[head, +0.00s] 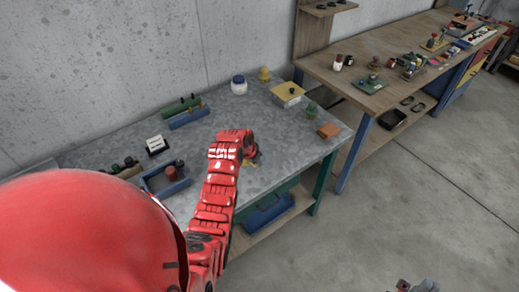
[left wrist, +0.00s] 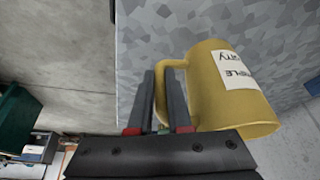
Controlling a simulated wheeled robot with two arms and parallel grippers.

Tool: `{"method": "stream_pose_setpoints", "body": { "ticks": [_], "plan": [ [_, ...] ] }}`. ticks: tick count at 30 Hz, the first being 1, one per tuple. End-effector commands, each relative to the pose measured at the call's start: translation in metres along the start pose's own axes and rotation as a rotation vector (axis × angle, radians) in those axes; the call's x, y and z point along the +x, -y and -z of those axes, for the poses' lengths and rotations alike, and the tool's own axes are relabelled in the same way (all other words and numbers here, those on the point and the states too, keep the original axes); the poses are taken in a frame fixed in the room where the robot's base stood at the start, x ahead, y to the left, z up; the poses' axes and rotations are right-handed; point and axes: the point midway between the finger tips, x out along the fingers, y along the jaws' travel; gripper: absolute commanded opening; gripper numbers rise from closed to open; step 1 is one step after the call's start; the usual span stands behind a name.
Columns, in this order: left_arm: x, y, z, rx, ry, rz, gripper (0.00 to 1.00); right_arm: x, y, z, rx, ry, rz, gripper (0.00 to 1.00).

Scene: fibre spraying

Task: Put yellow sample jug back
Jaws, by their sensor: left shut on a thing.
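The yellow sample jug (left wrist: 222,88) fills the right of the left wrist view, with a white printed label on its side. My left gripper (left wrist: 164,98) is shut on the jug's handle, one finger on each side of it. In the head view my left gripper (head: 252,154) is over the front part of the grey table, mostly hidden by my red arm. Only a small yellow patch of the jug (head: 250,164) shows there. I cannot tell whether the jug touches the table. Part of my right gripper (head: 418,286) shows at the bottom edge; its jaws are unclear.
The grey table (head: 310,150) holds a yellow box (head: 287,94), a white jar with blue lid (head: 239,85), a small yellow object (head: 264,74), an orange block (head: 329,131) and a blue tray (head: 165,183). A wooden bench (head: 345,88) stands to the right. Bare floor lies in front.

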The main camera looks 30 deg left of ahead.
Motion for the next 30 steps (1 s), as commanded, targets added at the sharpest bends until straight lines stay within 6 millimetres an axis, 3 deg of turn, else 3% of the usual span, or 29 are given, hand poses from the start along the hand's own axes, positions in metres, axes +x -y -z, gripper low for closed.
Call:
{"method": "stream_pose_setpoints", "body": {
  "ticks": [11, 21, 30],
  "plan": [
    [0.022, 0.02, 0.042, 0.0, 0.0, -0.001, 0.0, -0.004, 0.0, -0.001, 0.0, 0.0, 0.0, 0.0],
    [0.046, 0.036, 0.071, -0.001, -0.002, 0.0, 0.0, -0.052, 0.003, -0.009, 0.0, 0.0, 0.0, 0.0],
    [0.046, 0.039, 0.082, 0.001, -0.001, -0.001, 0.0, -0.066, 0.003, -0.011, 0.0, 0.0, 0.0, 0.0]
  ]
}}
